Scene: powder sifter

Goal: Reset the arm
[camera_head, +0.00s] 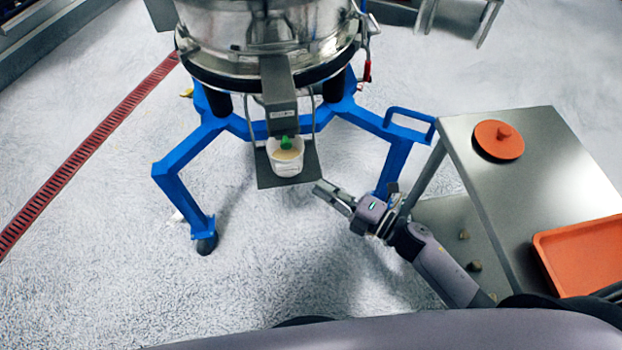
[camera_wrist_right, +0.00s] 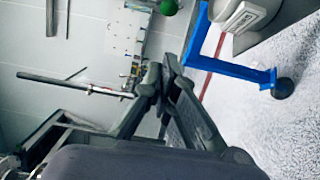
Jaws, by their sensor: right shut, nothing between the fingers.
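My right arm reaches in from the lower right in the head view. Its gripper (camera_head: 334,196) is shut and empty, just right of and below the small platform under the sifter. In the right wrist view the shut fingers (camera_wrist_right: 163,85) point toward a far wall. The steel sifter (camera_head: 265,40) stands on a blue frame (camera_head: 185,160). A white cup (camera_head: 287,164) with pale powder and a green item (camera_head: 286,142) at it sits on the platform (camera_head: 268,181) below the spout (camera_head: 279,95). My left gripper is not in view.
A steel table (camera_head: 520,190) stands at the right with an orange lid (camera_head: 498,139) and an orange tray (camera_head: 580,256). A few small brown pieces lie on its lower shelf. A red drain grate (camera_head: 90,150) crosses the floor at left. The floor in front of the sifter is clear.

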